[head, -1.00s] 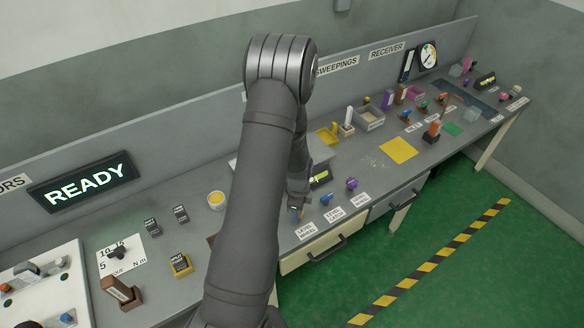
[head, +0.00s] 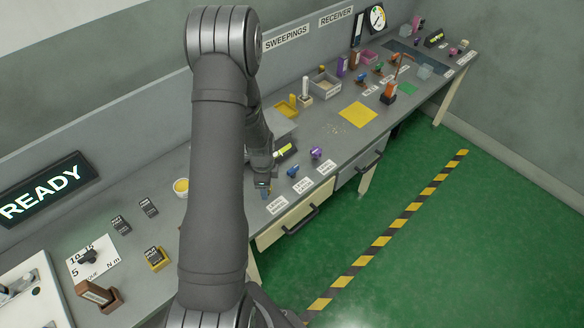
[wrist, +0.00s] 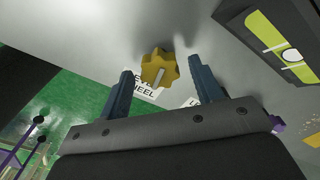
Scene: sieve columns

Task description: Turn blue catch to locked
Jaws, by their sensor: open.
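A small blue knob (head: 293,171), which looks like the blue catch, sits on the bench front between my gripper and a purple knob (head: 316,153). Its setting is too small to read. It does not show in the wrist view. My gripper (head: 262,188) is low over the bench, left of the blue knob. In the wrist view my gripper (wrist: 160,66) is open, its two blue fingers apart. A yellow lobed knob (wrist: 158,70) with a pale bar shows between the fingertips, beside a label (wrist: 142,92) ending in "WHEEL". I cannot tell whether the fingers touch it.
A dark box with a yellow-green window (wrist: 275,40) stands close on the right in the wrist view. Drawers with dark handles (head: 301,221) lie below the bench edge. A yellow mat (head: 358,115) lies farther right. A yellow-topped tub (head: 181,187) stands left of my arm.

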